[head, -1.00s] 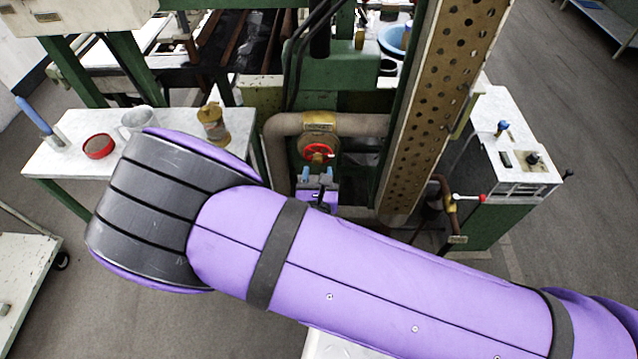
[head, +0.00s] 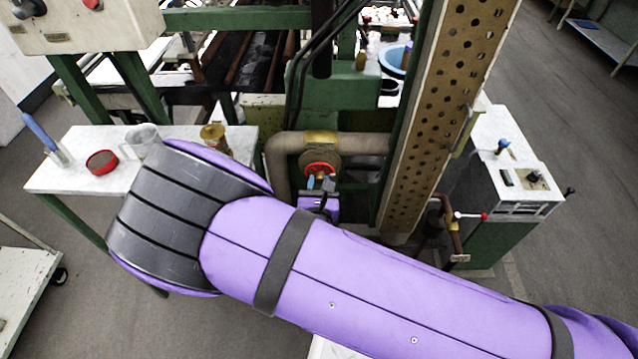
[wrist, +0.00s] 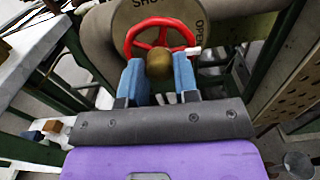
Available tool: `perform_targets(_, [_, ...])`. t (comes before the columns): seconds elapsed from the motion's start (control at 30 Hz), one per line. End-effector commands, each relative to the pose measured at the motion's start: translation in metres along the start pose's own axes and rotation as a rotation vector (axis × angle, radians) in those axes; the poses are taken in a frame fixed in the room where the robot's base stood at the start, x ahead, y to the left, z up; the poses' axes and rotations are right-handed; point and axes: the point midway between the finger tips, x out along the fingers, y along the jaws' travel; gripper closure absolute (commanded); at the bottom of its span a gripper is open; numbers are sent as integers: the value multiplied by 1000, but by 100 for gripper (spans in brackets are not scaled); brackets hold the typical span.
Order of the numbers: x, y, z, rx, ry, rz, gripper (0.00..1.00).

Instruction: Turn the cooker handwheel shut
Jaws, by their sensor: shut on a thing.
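The red cooker handwheel (head: 320,169) sits on a pipe in the middle of the head view. In the wrist view the handwheel (wrist: 160,22) fills the top middle, with a round brass hub at its centre. Behind it is a tan disc (wrist: 120,18) with partly hidden lettering; OPEN reads at its right. My gripper (wrist: 158,68) has its two blue fingers on either side of the hub, shut on the handwheel. In the head view my gripper (head: 319,183) is at the wheel's lower edge, partly behind my arm. The lower rim is hidden by the fingers.
A perforated beam (head: 437,110) slants just right of the wheel. A pipe (head: 360,144) runs above and left of it. A white side table (head: 70,178) with a mug and red tin is left. A white-topped cabinet (head: 497,130) stands right.

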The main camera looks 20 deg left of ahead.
Motion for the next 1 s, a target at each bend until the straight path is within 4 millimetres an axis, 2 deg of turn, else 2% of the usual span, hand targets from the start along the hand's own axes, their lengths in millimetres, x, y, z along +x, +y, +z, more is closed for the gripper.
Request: perform_targets(1.0, [0, -1, 0, 1373, 0, -3, 95])
